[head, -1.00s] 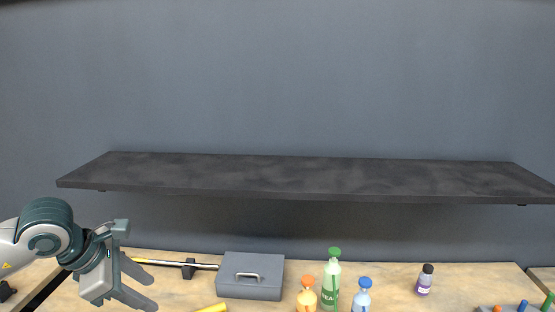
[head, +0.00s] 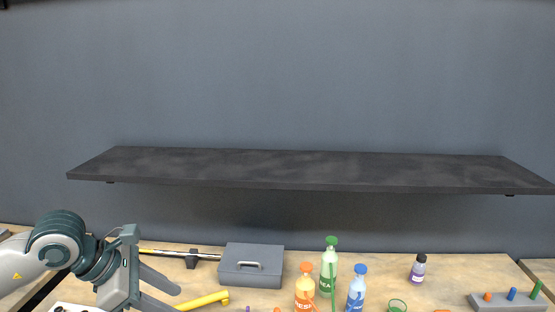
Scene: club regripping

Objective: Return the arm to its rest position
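My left gripper (head: 160,292) is at the lower left, its two fingers spread apart with nothing between them. A golf club shaft (head: 160,252) lies behind it on the wooden table, resting on a small dark stand (head: 192,259). A yellow tube-like thing (head: 205,300) lies in front, just right of the gripper's lower finger. The gripper hides part of the table and part of the shaft. My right gripper is not in view.
A grey box with a handle (head: 251,266) stands right of the stand. Orange (head: 305,290), green (head: 329,268) and blue (head: 356,288) bottles stand mid-table. A small purple-labelled bottle (head: 418,269) and a grey peg block (head: 508,299) are at right. A dark shelf (head: 300,170) spans above.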

